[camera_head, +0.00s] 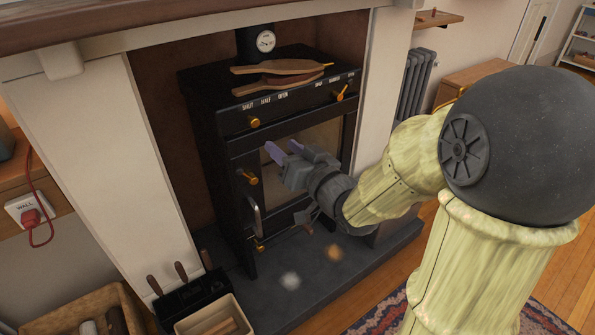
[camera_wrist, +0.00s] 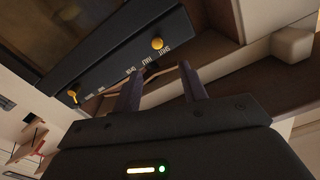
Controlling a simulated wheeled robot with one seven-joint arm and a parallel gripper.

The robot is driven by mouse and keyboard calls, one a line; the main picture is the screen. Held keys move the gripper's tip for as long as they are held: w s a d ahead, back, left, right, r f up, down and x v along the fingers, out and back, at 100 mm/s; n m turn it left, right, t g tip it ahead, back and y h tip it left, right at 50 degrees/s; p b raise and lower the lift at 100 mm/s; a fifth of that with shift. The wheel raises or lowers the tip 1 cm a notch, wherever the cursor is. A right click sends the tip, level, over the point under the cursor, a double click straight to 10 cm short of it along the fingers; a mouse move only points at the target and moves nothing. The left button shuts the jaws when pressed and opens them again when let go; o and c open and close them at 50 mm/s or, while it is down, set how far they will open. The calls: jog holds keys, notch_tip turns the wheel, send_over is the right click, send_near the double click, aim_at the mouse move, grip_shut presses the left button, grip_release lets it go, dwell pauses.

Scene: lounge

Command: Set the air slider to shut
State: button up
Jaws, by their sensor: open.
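The black stove (camera_head: 218,128) stands in the fireplace. Its upper front panel carries a left scale reading SHUT, HALF, OPEN, with a brass knob (camera_head: 254,122) below the SHUT end. In the wrist view this knob (camera_wrist: 157,43) sits by the word SHUT. A second brass lever (camera_head: 342,95) is at the panel's right, under other labels too small to read; it also shows in the wrist view (camera_wrist: 72,95). My gripper (camera_head: 285,148) is open and empty, in front of the glass door, below and right of the left knob, apart from it.
The door has a brass knob (camera_head: 250,177) and a bar handle (camera_head: 253,215); another brass knob (camera_head: 259,245) is low on the stove. Wooden bellows (camera_head: 278,68) lie on top. A black tool holder (camera_head: 187,300) and a pale box (camera_head: 215,318) stand at front left.

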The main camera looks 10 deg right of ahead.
jog(key=shift+b+v, duration=2.05)
jog(key=shift+b, duration=0.1)
jog(key=shift+f, duration=0.1)
